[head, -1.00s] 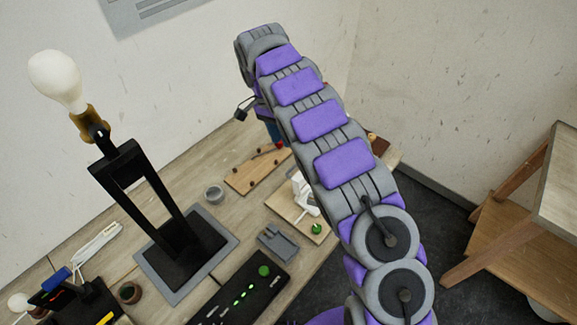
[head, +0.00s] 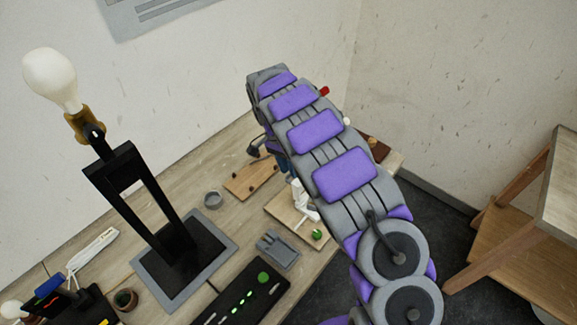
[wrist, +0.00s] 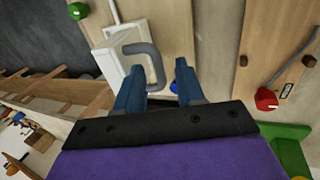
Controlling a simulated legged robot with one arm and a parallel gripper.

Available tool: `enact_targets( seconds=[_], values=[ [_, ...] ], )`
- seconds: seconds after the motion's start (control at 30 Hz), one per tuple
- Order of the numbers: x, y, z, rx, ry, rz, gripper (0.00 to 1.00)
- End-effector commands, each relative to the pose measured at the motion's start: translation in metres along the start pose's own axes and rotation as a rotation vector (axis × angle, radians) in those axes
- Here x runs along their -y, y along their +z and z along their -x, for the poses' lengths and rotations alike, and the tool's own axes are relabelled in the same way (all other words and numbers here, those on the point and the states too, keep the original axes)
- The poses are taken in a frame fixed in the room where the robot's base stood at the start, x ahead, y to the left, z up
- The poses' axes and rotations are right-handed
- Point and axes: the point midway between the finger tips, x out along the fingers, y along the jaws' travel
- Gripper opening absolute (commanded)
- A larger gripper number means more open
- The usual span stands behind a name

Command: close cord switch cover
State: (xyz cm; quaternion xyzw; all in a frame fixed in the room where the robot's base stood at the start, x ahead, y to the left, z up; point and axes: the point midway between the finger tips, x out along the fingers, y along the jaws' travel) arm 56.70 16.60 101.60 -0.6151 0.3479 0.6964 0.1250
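A white switch housing with a raised white flap (wrist: 110,64) shows in the wrist view at upper centre-left. A grey U-shaped handle (wrist: 157,62) stands out from it. In the head view the white switch (head: 305,203) is on a small wooden board (head: 285,210), partly behind my arm. My gripper (wrist: 158,73) has two blue-grey fingers, spread apart. The handle appears between the fingertips in the picture; I cannot tell whether they touch it. Nothing is clearly gripped. In the head view my gripper is mostly hidden behind my arm.
A green knob (head: 317,235) is on the board's near corner. A grey holder (head: 278,250) and a black panel with green lights (head: 243,295) are nearer. A black lamp stand (head: 150,215) with a white bulb (head: 50,78) stands left. A wooden shelf (head: 515,240) is at right.

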Motion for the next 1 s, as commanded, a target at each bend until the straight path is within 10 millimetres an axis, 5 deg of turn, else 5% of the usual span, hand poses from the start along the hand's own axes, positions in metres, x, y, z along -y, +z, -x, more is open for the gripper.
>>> enact_targets(
  seconds=[0.07, 0.47, 1.0],
  values=[
    [0.0, 0.0, 0.0001, 0.0, 0.0, 0.0, 0.38],
    [-0.0001, -0.0001, 0.0002, 0.0, 0.0, 0.0, 0.0],
    [0.0, -0.0001, 0.0004, -0.001, 0.0, 0.0, 0.0]
  ],
)
